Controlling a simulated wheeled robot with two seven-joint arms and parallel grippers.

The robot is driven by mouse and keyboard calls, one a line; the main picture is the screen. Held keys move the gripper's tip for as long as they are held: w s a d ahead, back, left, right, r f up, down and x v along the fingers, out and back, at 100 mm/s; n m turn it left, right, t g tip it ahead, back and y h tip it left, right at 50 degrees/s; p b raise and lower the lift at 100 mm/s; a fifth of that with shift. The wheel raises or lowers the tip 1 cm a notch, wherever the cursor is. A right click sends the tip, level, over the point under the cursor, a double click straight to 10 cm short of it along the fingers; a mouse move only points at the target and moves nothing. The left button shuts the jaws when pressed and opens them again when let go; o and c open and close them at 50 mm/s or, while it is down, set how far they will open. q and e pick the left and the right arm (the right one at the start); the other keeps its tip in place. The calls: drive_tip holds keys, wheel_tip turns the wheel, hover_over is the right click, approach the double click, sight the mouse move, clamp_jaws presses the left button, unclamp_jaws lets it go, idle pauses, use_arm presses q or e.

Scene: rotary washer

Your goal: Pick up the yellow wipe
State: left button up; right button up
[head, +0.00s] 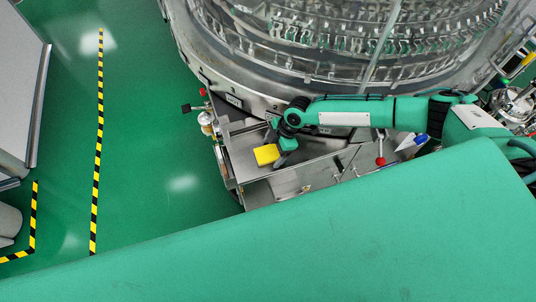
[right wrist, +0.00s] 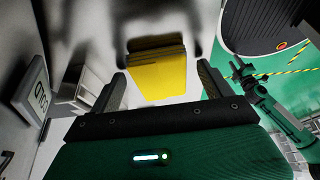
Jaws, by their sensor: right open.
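The yellow wipe (head: 266,154) lies on the steel top of the washer's side cabinet. It looks like a folded stack, and in the right wrist view the wipe (right wrist: 158,76) shows between my two fingers, beyond their tips. My right gripper (head: 284,148) is just right of the wipe in the head view, partly covering its edge. The right gripper (right wrist: 161,84) is open and empty, with a finger on each side of the wipe. Contact is not visible. A green and black arm (right wrist: 262,98), which looks like my left one, shows at the right; its jaws are too small to judge.
The round machine (head: 330,50) stands behind the cabinet (head: 245,155). A red-knobbed lever (head: 380,160) and a blue-and-white item (head: 411,141) are to the right. A small display (right wrist: 38,96) stands left in the wrist view. Green floor lies open at left.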

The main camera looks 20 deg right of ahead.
sight(273, 151)
drive_tip(key=shift+c, duration=0.4)
drive_tip(key=c, duration=1)
wheel_tip(273, 151, up, 20)
drive_tip(key=shift+r, duration=0.1)
